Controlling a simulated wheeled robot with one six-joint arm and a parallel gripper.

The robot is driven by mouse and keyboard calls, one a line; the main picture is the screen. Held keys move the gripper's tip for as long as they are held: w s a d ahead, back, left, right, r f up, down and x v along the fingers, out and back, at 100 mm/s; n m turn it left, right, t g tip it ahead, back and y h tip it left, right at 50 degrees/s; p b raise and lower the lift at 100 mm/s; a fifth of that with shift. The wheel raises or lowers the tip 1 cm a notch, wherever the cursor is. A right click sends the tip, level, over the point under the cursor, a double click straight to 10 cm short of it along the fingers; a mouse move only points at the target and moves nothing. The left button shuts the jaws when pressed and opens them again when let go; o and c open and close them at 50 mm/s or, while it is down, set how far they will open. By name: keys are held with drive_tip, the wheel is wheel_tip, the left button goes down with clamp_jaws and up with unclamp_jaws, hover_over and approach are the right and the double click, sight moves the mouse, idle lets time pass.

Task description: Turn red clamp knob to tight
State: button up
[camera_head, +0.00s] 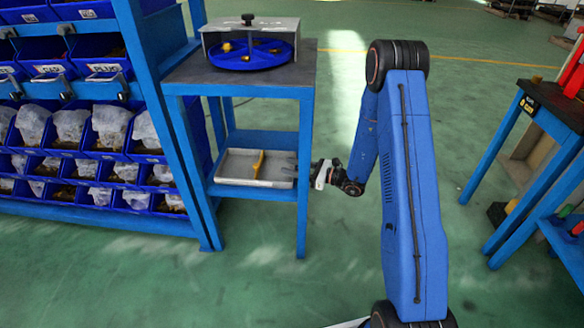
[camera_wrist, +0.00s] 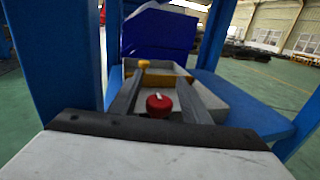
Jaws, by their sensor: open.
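The red clamp knob (camera_wrist: 159,106) shows in the wrist view, with a white mark on its top. My gripper (camera_wrist: 163,86) is open, and its two dark fingers lie to the left and right of the knob. I cannot tell whether either finger touches it. In the head view my gripper (camera_head: 289,168) reaches in from the right to the lower shelf of the blue stand. The red knob does not show in the head view.
A grey tray (camera_head: 229,181) with a yellow piece (camera_head: 258,164) in it sits on the lower shelf. Blue stand legs (camera_head: 302,215) rise close to my gripper. A blue round tray (camera_head: 250,60) is on the stand's top.

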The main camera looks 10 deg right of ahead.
drive_tip(key=shift+d, duration=0.1)
drive_tip(key=v, duration=1.7)
drive_tip(key=shift+s+d, duration=0.1)
drive_tip(key=shift+d, duration=0.05)
drive_tip(key=shift+f, duration=0.1)
